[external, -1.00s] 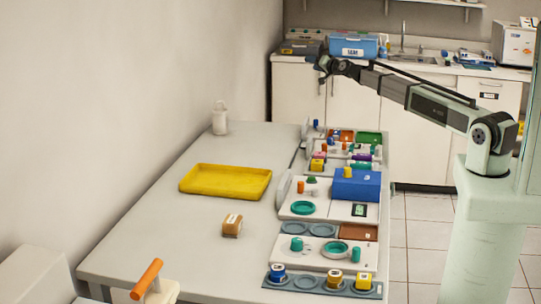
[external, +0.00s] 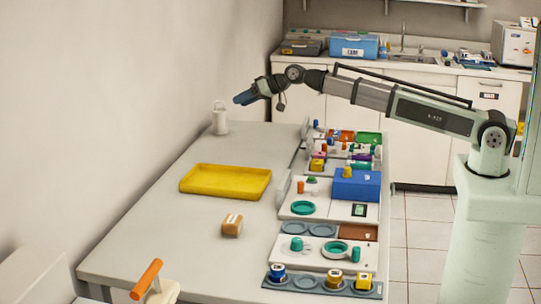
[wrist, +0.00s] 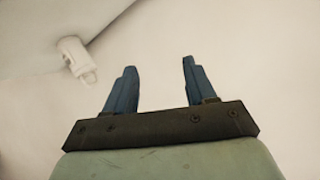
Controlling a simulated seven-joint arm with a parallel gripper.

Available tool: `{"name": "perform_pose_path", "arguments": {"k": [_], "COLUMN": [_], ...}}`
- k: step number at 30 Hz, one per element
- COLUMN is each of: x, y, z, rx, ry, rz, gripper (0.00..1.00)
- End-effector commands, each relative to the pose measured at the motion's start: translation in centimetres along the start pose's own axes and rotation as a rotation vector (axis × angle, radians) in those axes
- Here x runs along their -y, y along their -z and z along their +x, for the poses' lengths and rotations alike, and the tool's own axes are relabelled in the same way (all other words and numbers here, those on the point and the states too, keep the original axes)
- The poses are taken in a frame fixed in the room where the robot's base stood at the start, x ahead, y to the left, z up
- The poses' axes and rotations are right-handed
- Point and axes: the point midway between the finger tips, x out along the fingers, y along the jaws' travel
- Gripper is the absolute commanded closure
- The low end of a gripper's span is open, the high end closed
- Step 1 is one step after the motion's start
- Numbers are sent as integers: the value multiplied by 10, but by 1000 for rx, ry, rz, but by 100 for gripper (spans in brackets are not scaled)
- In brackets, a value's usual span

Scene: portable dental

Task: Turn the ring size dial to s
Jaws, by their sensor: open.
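My gripper (external: 243,97) hangs in the air above the far left part of the table. Its two blue fingers are apart and empty in the wrist view (wrist: 158,65). I cannot tell which part is the ring size dial, and no "s" mark is readable. Round teal ring-shaped parts sit on white panels along the table's right side: one teal ring (external: 302,208) in the middle and another teal ring (external: 336,247) nearer the front. My gripper is far from both.
A white bottle (external: 220,119) stands at the table's far left; it also shows in the wrist view (wrist: 76,58). A yellow tray (external: 225,193) and brown block (external: 232,226) lie mid-table. A blue box (external: 356,187) stands among the panels. The left table surface is mostly clear.

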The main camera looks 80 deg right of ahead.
Motion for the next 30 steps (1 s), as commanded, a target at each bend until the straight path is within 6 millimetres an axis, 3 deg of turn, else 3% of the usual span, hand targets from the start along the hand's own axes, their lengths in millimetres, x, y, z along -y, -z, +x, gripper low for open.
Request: {"name": "perform_pose_path", "arguments": {"k": [1,3,8,15,23,30], "x": [28,58,127,220,306,369], "y": [-15,-33,-76,-144,-218,-285], "z": [0,-1,-10,-36,-82,-137], "rx": [35,80,181,324,464,584], "ry": [21,44,94,165,234,290], "rz": [-31,-71,-169,-322,-497,-665], "gripper": [45,45,45,45,45,45]}}
